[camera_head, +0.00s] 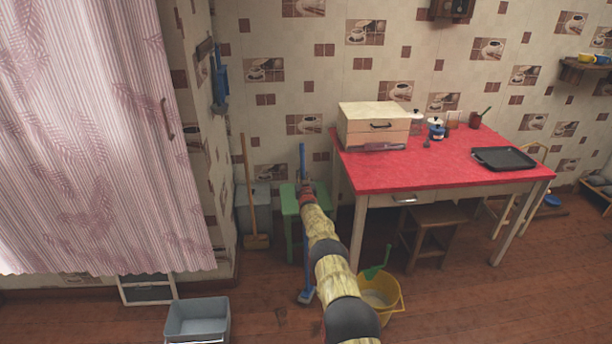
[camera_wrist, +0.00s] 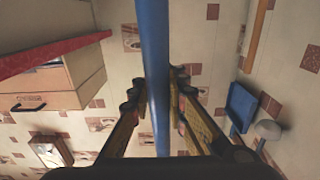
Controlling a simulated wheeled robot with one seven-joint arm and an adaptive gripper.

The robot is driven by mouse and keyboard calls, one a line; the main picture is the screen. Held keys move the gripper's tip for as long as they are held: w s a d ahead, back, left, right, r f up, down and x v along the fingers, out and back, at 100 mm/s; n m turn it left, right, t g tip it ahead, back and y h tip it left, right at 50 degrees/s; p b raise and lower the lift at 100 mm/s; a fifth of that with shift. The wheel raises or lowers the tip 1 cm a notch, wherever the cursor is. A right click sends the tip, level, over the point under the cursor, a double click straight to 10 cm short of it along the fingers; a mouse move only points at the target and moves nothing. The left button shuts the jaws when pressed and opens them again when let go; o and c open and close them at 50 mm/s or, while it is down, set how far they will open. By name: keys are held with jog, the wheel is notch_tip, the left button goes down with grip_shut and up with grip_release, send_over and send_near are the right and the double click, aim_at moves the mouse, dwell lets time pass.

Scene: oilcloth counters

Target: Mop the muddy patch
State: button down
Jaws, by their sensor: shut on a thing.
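My gripper (camera_head: 306,192) is shut on a blue pole (camera_head: 302,160), which stands nearly upright. The pole's low end has a small blue head (camera_head: 306,296) at floor level. My arm hides part of the pole. In the wrist view my gripper (camera_wrist: 158,88) has its fingers on both sides of the blue pole (camera_wrist: 152,40). A few dark marks (camera_head: 281,316) show on the brown wooden floor left of the blue head. I cannot tell if they are the muddy patch.
A green stool (camera_head: 289,205) stands behind the pole. A yellow bucket (camera_head: 392,298) is right of my arm and a grey bin (camera_head: 198,318) is front left. A red-topped table (camera_head: 450,172) is at the right. A broom (camera_head: 257,240) leans at the wall.

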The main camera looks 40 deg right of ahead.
jog(key=shift+w+a, duration=0.3)
jog(key=shift+a, duration=0.2)
jog(key=shift+r, duration=0.1)
jog(key=p+v, duration=0.4)
jog(key=p, duration=0.3)
jog(key=shift+s+a, duration=0.2)
jog(key=shift+a, duration=0.05)
jog(key=shift+f, duration=0.2)
jog(key=shift+s, duration=0.1)
